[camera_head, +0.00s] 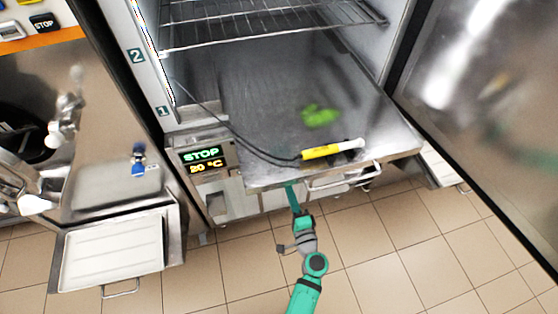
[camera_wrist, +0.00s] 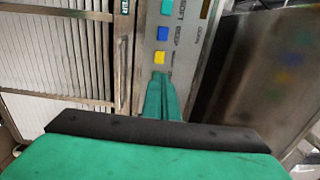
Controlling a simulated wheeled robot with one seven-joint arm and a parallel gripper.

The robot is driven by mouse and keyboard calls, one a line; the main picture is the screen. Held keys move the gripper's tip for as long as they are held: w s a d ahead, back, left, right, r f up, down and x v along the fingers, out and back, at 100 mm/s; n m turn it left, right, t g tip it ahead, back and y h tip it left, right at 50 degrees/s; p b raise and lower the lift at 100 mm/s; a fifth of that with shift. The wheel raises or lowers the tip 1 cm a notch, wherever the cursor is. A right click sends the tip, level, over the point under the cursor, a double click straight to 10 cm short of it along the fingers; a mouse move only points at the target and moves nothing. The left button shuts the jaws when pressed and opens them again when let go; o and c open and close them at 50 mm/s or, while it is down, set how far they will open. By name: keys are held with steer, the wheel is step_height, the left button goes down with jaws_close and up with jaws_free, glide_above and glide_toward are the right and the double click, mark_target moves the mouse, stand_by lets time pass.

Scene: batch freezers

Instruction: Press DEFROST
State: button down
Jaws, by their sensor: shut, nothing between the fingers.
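My gripper (camera_head: 292,190) is shut and empty, just below the front edge of the open cabinet in the head view. In the wrist view its teal fingers (camera_wrist: 160,80) lie over the panel strip (camera_wrist: 187,70), their tips just below a yellow button (camera_wrist: 159,58). I cannot tell whether they touch the panel. A blue button (camera_wrist: 163,33) and a teal button (camera_wrist: 167,7) sit further up the strip. The small labels beside them are hard to read, and I cannot make out DEFROST. The fingers hide the strip below the yellow button. A lit display (camera_head: 204,160) reads STOP and 20 °C.
A yellow-handled probe (camera_head: 325,150) with a dark cable lies on the cabinet floor (camera_head: 250,110), near a green item (camera_head: 318,116). A wire rack (camera_head: 265,25) is above. The open door (camera_head: 470,85) stands right. A machine with a tray (camera_head: 110,250) stands left.

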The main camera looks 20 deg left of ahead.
steer(key=x, duration=1.4)
